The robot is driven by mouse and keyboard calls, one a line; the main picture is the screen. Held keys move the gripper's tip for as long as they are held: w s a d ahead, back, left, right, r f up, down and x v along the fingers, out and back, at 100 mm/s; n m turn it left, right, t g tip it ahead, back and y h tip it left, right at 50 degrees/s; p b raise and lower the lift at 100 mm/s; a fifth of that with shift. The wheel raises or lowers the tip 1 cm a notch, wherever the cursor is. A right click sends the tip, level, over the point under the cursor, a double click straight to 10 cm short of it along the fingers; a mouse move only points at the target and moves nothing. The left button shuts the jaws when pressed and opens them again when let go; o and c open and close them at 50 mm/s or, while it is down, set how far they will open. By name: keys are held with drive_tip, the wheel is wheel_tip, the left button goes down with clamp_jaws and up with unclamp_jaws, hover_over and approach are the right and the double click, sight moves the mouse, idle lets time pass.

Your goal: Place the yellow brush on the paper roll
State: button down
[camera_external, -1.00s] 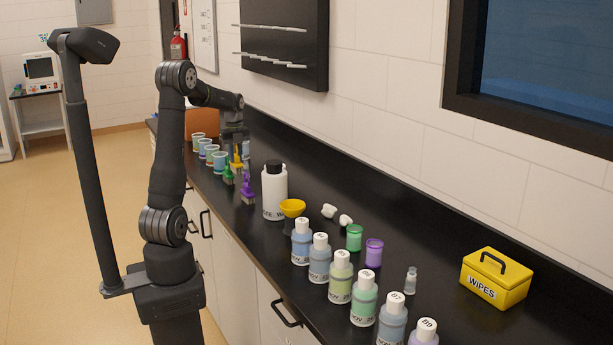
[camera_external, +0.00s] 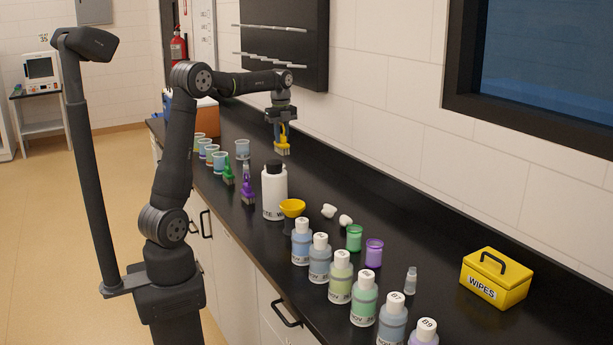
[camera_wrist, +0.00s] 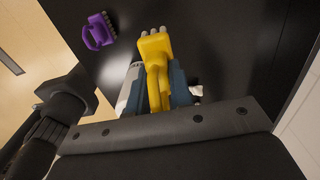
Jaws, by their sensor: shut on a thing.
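The yellow brush (camera_external: 283,140) hangs in my gripper (camera_external: 281,122), raised above the black counter near the back wall, bristles downward. In the wrist view the yellow brush (camera_wrist: 155,48) sits between the two fingers of my gripper (camera_wrist: 162,82), which are shut on it. I cannot make out a paper roll for certain in either view.
The green brush (camera_external: 228,170) and purple brush (camera_external: 248,183) stand near several cups (camera_external: 219,161). A white bottle (camera_external: 274,195), a yellow funnel (camera_external: 292,207) and several labelled bottles (camera_external: 340,278) line the front. A yellow wipes box (camera_external: 496,279) is at right. The back strip is largely clear.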

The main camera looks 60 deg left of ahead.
drive_tip(key=shift+s+a+f, duration=0.1)
drive_tip(key=shift+a+f, duration=4.6)
drive_tip(key=shift+f, duration=0.1)
drive_tip(key=c, duration=1.7)
unclamp_jaws()
drive_tip(key=shift+f, duration=0.15)
drive_tip(key=shift+c, duration=0.2)
drive_tip(key=o, duration=0.4)
drive_tip(key=shift+o, duration=0.2)
wheel_tip(320, 180, up, 12)
drive_tip(key=shift+r, duration=0.2)
